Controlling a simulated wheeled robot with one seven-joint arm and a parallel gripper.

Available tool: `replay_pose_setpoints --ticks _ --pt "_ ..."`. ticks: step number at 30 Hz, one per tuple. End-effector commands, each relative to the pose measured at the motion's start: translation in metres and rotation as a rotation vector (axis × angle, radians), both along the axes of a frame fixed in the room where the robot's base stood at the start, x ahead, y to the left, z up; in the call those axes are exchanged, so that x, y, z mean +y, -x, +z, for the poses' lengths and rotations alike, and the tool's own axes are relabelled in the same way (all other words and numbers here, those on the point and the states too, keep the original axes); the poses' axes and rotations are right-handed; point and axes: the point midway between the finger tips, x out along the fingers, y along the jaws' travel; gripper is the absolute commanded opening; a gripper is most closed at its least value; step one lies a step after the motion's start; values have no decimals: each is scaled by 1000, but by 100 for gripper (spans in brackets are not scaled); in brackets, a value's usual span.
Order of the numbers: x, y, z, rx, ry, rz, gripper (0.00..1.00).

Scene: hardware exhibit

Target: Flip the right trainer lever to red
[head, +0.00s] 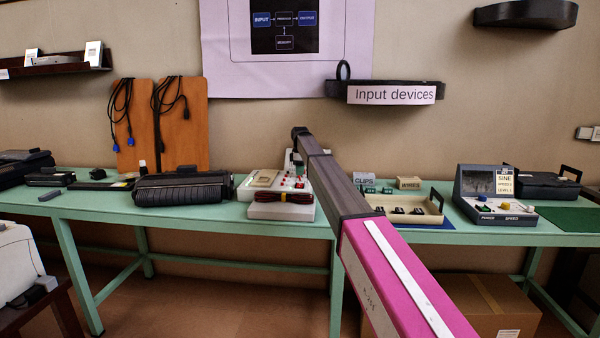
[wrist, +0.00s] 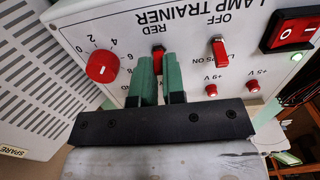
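The white lamp trainer panel (wrist: 115,45) fills much of the wrist view, its lettering upside down. A red lever (wrist: 157,62) stands below the word RED, left in the picture. A second red lever (wrist: 221,56) stands below OFF. My gripper (wrist: 158,60) has its two green fingers close together with a narrow gap. The RED-side lever shows between the fingertips and is partly hidden by them; I cannot tell whether they touch it.
On the panel are a red knob (wrist: 102,66) and a lit rocker switch (wrist: 291,30). A grey vented case (wrist: 30,70) lies left in the wrist view. On the bench a parts tray (head: 430,217) and a grey SINE unit (head: 472,183) stand to the right.

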Motion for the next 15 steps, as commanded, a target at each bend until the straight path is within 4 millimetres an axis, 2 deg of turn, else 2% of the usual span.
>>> replay_pose_setpoints --ticks 8,15 --pt "-1 0 0 0 -21 0 0" --pt "-7 1 1 -5 -133 -2 0"
